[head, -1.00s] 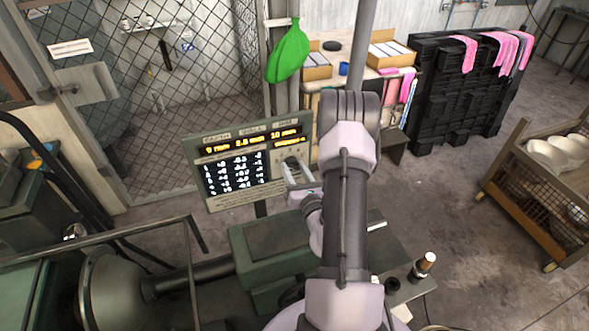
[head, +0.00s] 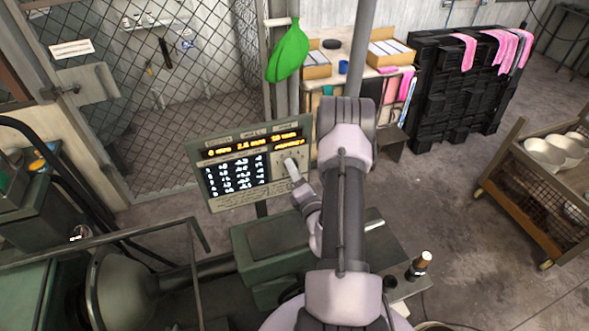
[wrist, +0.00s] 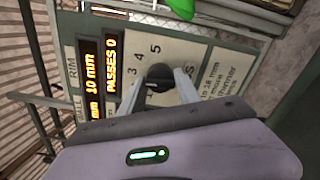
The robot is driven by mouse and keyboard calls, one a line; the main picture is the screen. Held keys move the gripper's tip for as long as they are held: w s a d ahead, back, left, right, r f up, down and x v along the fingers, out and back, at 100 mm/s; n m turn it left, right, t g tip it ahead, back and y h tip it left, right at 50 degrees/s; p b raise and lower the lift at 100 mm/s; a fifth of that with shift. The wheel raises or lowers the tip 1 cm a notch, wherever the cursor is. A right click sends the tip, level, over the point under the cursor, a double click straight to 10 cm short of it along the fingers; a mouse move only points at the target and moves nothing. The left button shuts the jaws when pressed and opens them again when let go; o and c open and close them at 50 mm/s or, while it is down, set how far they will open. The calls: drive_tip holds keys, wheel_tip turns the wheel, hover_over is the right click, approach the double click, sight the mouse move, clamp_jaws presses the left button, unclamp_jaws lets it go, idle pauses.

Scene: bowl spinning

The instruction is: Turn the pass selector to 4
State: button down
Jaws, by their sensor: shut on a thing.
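The control panel (head: 238,202) stands upright behind the machine, with amber readouts along its top and a table of white figures below. In the wrist view the panel (wrist: 190,52) is turned on its side, with the numbers 3, 4 and 5 printed beside the dark pass selector knob (wrist: 158,74). The amber readout (wrist: 111,62) reads "PASSES 0". My gripper (wrist: 160,84) is shut on the pass selector, one finger on each side. In the head view my gripper (head: 291,168) reaches the panel's right side. The knob's pointer is too small to read.
The green machine (head: 265,245) lies below the panel. A metal rail (head: 110,230) stands at the left. A dark bottle (head: 421,264) stands right of my arm. A cart with bowls (head: 545,153) is at the right, with open floor before it.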

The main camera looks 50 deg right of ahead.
drive_tip(key=shift+r+m+p, duration=0.1)
drive_tip(key=shift+m+p, duration=1.1)
drive_tip(key=shift+m, duration=3)
drive_tip(key=c, duration=0.9)
unclamp_jaws()
drive_tip(key=shift+w, duration=0.1)
